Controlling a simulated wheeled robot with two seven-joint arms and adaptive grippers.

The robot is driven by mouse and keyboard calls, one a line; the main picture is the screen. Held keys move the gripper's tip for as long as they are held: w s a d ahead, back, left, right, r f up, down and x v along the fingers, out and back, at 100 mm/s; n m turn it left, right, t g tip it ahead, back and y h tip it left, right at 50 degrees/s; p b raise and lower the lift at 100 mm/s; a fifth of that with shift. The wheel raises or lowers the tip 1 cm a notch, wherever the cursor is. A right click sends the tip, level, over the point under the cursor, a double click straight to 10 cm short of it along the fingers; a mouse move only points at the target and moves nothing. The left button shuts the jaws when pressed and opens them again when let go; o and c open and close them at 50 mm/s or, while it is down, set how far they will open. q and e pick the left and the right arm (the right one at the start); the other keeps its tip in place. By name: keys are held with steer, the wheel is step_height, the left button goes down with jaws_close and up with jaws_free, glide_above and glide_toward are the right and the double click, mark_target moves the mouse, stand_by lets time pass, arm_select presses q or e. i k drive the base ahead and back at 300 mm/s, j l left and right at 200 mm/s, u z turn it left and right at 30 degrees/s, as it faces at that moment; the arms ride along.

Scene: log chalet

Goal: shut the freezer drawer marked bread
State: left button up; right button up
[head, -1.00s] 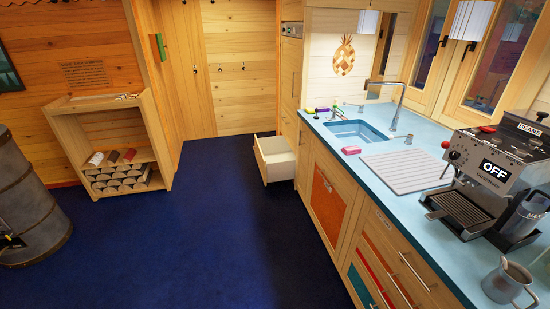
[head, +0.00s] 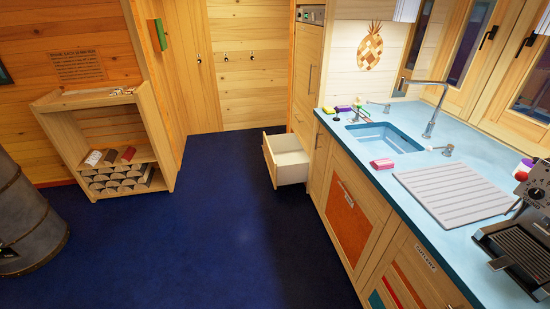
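A low drawer (head: 291,173) with a white inside and a wooden front stands pulled out from the bottom of the tall wooden cabinet (head: 307,75), at the far end of the counter. It juts left over the blue floor. I cannot read any marking on its front from here, and the contents cannot be made out. Neither of my grippers shows in the head view.
The blue floor (head: 190,245) is clear up to the drawer. The counter (head: 400,180) with sink and coffee machine (head: 525,240) runs along the right. A log shelf (head: 165,150) and a metal stove (head: 30,225) stand at left.

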mark_target(288, 163)
steer(key=i+j, duration=0.15)
steer(key=i, duration=0.3)
steer(key=i+j, duration=0.15)
steer(key=i, duration=0.35)
steer(key=i+j+z, duration=0.1)
steer(key=i, duration=0.35)
steer(key=i+j, duration=0.25)
steer(key=i, duration=0.25)
